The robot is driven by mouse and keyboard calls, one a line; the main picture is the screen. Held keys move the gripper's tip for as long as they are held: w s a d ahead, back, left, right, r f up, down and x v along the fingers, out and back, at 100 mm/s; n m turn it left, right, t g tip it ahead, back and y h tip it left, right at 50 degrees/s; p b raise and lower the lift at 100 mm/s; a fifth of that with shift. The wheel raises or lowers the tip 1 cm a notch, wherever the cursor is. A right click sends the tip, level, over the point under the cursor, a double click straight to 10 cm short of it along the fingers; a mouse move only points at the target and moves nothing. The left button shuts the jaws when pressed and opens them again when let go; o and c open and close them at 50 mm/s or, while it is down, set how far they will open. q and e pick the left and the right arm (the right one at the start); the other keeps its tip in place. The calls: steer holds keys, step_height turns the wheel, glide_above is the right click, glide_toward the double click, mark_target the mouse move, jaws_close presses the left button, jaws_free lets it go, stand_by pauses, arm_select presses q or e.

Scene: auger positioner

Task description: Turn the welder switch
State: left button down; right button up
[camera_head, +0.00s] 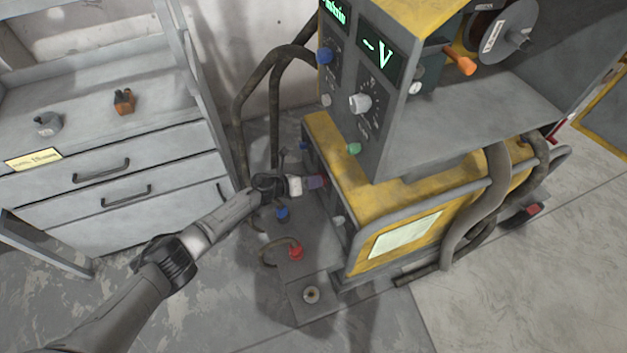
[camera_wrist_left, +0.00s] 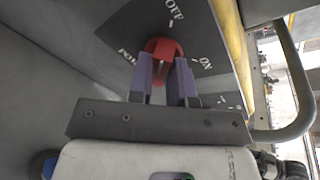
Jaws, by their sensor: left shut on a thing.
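The welder (camera_head: 395,205) is a yellow and grey machine in the middle right of the head view. Its switch is a red round knob (camera_wrist_left: 165,50) on a dark panel (camera_wrist_left: 195,28) marked OFF and ON in the left wrist view. My left gripper (camera_head: 318,182) reaches the front of the welder's lower body. In the left wrist view its two purple fingers (camera_wrist_left: 165,78) are shut on the red knob, one on each side. The knob's pointer direction is hard to tell. In the head view the knob is hidden by the gripper. My right gripper is not in view.
Above stands a control unit with a white knob (camera_head: 360,102), a blue knob (camera_head: 324,55) and a green knob (camera_head: 354,149). Blue (camera_head: 282,213) and red (camera_head: 295,253) connectors sit low in front. A grey drawer cabinet (camera_head: 110,165) stands left. Thick hoses (camera_head: 487,190) hang at right.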

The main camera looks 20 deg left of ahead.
arm_select(q)
steer(key=shift+n, duration=0.3)
stand_by(0.4)
steer(key=c, duration=1.1)
jaws_free()
steer(key=shift+o, duration=0.2)
steer(key=p+v, duration=0.4)
steer(key=v, duration=1)
steer(key=shift+p, duration=0.4)
steer(key=shift+w, duration=0.15)
